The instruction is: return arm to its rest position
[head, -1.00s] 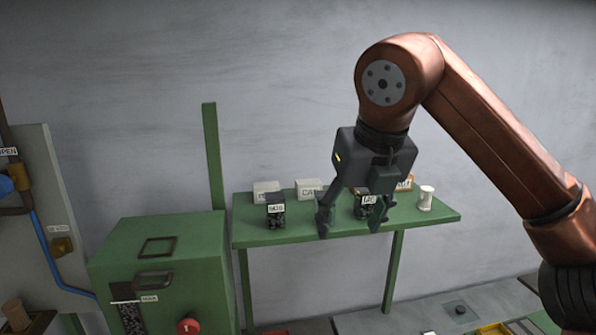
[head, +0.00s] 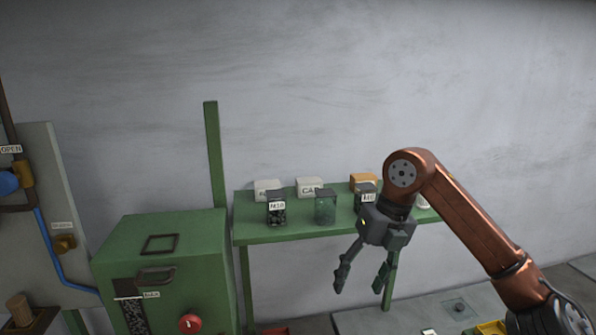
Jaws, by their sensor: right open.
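My right gripper (head: 364,283) is open with nothing between its fingers. It hangs pointing down in front of the green shelf table (head: 285,235), near its front edge. My copper-coloured right arm (head: 465,220) comes in from the right, bent at the joint above the gripper. The gripper and arm hide the right part of the shelf. My left gripper is not in view.
On the shelf stand a labelled dark jar (head: 276,213), a greenish jar (head: 325,208), another labelled jar (head: 366,193), white boxes (head: 309,187) and an orange box (head: 363,180). A green machine cabinet (head: 190,255) with a red knob (head: 190,323) stands left. The wall above is clear.

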